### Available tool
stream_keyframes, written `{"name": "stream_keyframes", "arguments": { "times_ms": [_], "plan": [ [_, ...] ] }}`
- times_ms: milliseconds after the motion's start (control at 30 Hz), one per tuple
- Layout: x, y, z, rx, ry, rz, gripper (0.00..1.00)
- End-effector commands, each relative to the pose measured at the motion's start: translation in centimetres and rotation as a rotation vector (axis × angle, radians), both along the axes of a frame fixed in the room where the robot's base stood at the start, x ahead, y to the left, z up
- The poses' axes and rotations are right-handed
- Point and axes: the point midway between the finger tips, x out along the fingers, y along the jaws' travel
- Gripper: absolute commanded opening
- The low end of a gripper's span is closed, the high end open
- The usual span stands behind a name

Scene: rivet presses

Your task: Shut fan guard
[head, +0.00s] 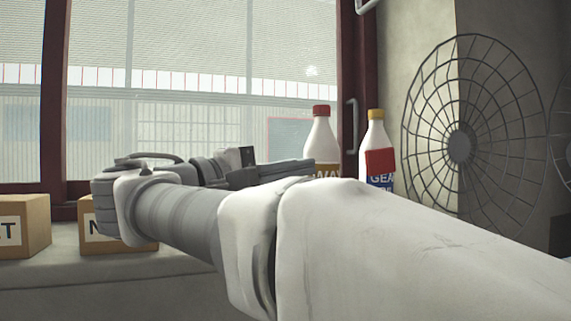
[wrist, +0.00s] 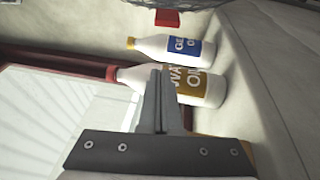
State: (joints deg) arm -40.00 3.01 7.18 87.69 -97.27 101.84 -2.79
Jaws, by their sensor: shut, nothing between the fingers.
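The fan guard (head: 459,145) is a round dark wire grille with a solid hub. It stands at the right of the head view, in front of the wall, and looks turned at an angle. Part of another wire rim (head: 562,120) shows at the right edge; I cannot tell whether it is the fan's own. My gripper (head: 308,168) is shut and empty, left of the guard and apart from it, by the bottles. In the wrist view its fingers (wrist: 158,73) are together, overlapping the white bottle. A dark curved edge at the top there may be the guard.
A red-capped bottle (head: 321,140) and a yellow-capped gear oil bottle (head: 375,135) stand by the window. A small red block (head: 380,162) shows in front of the latter; it is also in the wrist view (wrist: 167,18). Cardboard boxes (head: 22,225) sit on the left sill.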

Motion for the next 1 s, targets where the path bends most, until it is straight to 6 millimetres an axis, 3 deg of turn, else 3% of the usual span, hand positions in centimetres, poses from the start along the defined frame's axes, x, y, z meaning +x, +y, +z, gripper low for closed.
{"name": "stream_keyframes", "arguments": {
  "times_ms": [500, 700, 1000],
  "plan": [
    [5.5, -8.3, 1.3, 0.001, 0.003, -0.003, 0.00],
    [2.7, -8.7, 1.1, 0.003, 0.001, 0.000, 0.00],
    [1.6, -9.0, 1.0, 0.002, 0.002, -0.001, 0.00]
  ]
}}
